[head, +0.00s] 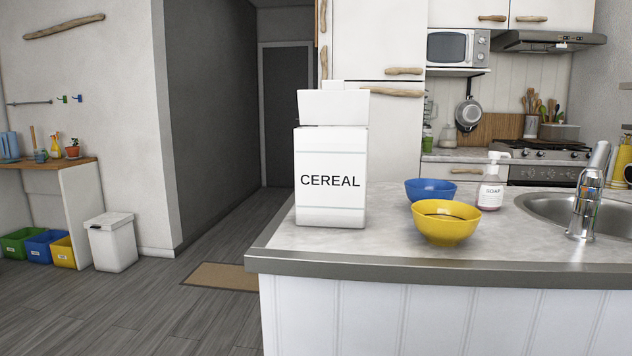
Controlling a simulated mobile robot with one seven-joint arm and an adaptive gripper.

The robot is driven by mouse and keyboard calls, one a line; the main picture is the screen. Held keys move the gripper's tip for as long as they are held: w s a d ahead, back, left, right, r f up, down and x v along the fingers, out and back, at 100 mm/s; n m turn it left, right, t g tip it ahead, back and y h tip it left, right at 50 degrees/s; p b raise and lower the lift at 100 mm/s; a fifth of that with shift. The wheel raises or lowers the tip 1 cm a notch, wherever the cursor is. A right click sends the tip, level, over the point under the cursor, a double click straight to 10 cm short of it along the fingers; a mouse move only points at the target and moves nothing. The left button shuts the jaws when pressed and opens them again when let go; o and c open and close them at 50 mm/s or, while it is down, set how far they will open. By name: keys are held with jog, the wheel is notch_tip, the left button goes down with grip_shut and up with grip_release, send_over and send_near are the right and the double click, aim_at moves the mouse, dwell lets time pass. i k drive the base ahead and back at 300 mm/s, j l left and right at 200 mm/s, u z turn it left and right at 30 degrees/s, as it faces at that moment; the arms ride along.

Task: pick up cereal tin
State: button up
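The cereal tin (331,198) is a white upright box with "CEREAL" in black letters on its front. It stands near the left end of the kitchen counter (390,248). Its white lid (333,107) is tilted up above the top, with a dark gap beneath its front edge. My gripper is not in the head view.
A yellow bowl (446,222) and a blue bowl (430,190) stand right of the tin. A soap bottle (491,184) and a sink with a tap (588,190) are farther right. The counter's front edge lies close before the tin. Floor is open at left.

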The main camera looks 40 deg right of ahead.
aim_at(330, 163)
jog(key=k+l+u, duration=0.15)
jog(key=l, duration=0.25)
jog(key=k+l+u, duration=0.15)
jog(key=l, duration=0.2)
jog(key=k+l+u, duration=0.15)
jog(key=l, duration=0.2)
jog(key=k+l, duration=0.15)
jog(key=l, duration=0.2)
jog(key=k+l+u, duration=0.1)
jog(key=l, duration=0.3)
jog(key=k+l, duration=0.25)
jog(key=l+u, duration=0.05)
jog(key=l, duration=0.05)
